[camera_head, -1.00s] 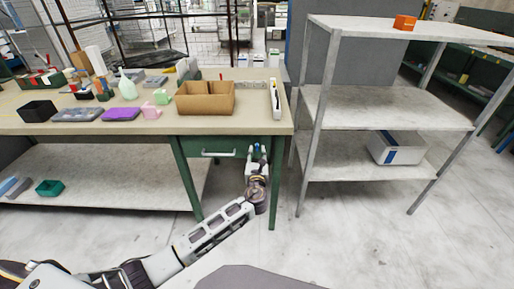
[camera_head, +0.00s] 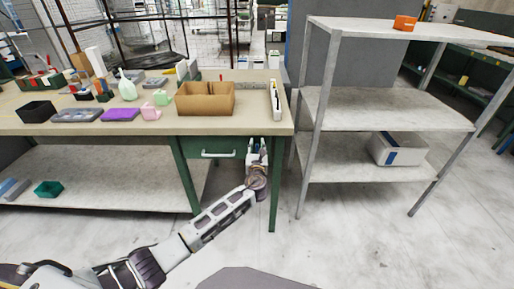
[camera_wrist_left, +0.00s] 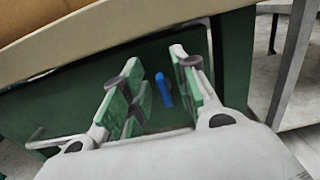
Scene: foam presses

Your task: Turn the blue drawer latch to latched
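The blue drawer latch (camera_wrist_left: 164,90) shows in the left wrist view as a short blue bar on the green drawer front, standing nearly upright with a slight tilt. My left gripper (camera_wrist_left: 158,88) is open, with its green-padded fingers on either side of the latch in that view. I cannot tell whether a finger touches it. In the head view my left gripper (camera_head: 257,147) is at the right part of the green drawer front (camera_head: 228,143), and the latch is mostly hidden by the fingers. My right gripper is not in view.
The drawer's pale handle (camera_head: 218,154) is left of my gripper. The worktop (camera_head: 150,125) overhangs above, with a cardboard box (camera_head: 205,99) on it. A table leg (camera_head: 275,190) is close on the right, beside a grey shelf rack (camera_head: 385,107). The floor in front is clear.

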